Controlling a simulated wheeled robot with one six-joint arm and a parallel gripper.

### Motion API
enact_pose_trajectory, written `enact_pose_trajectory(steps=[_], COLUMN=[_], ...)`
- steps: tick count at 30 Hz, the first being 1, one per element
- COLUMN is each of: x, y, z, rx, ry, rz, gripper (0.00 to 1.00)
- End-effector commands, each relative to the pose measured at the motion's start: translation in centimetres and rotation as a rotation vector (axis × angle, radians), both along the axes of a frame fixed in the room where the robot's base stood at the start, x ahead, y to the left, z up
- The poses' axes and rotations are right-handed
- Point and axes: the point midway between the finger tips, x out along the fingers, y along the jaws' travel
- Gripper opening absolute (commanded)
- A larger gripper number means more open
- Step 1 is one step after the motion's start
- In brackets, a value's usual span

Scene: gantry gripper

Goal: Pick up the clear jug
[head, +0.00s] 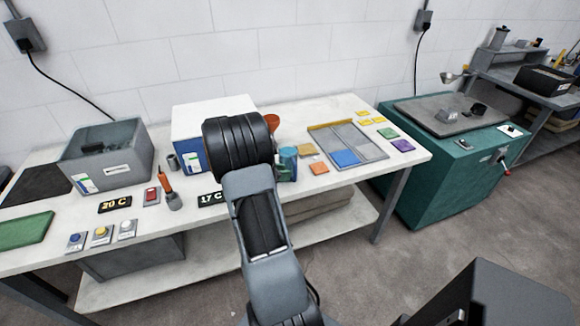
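I cannot make out a clear jug for certain. A teal-blue, cylinder-like vessel (288,160) stands on the white table just right of my arm's black joint, partly hidden by it. I cannot tell whether it is the jug. My arm reaches up from the bottom middle over the table's front edge. My gripper does not show; the arm's black joint covers that part of the view.
The white table (345,187) holds a grey tank (105,177) at left, a white-and-blue box (190,125) behind my arm, a sectioned tray (380,150) at right, and small coloured pieces. A green cabinet (408,202) stands to the right, with open floor before it.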

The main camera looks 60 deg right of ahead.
Motion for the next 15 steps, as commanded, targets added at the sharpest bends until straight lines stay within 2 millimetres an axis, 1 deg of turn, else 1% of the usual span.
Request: enact_pose_trajectory(steps=[7,15], x=[-0.5,-1.7], y=[-1.2,-4.2], z=[-0.5,-2.0], rx=[0.001,0.000], ry=[0.000,-0.001], rz=[-0.001,-0.003], gripper=[0.29,0.29])
